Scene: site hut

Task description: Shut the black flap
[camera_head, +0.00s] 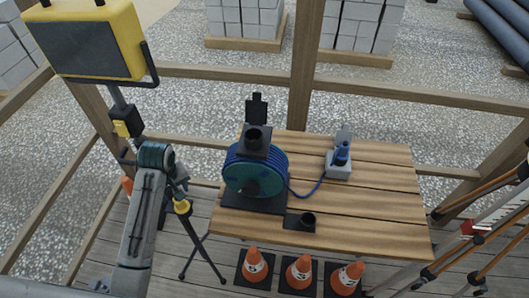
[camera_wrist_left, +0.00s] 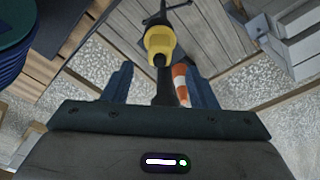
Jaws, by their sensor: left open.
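The black flap (camera_head: 256,107) stands upright, open, at the back of a black socket box (camera_head: 254,148) with a round opening. This box sits on top of a blue cable reel (camera_head: 240,176) on the wooden table (camera_head: 370,210). My left gripper (camera_head: 181,186) is left of the reel and table, apart from the flap. In the left wrist view its two fingers (camera_wrist_left: 160,88) are spread and empty. The reel's edge (camera_wrist_left: 15,40) shows at the top left there, but the flap does not show. My right gripper is in neither view.
A yellow work lamp (camera_head: 85,40) on a tripod (camera_head: 200,250) stands close by my left gripper. Traffic cones (camera_head: 299,272) stand in front.

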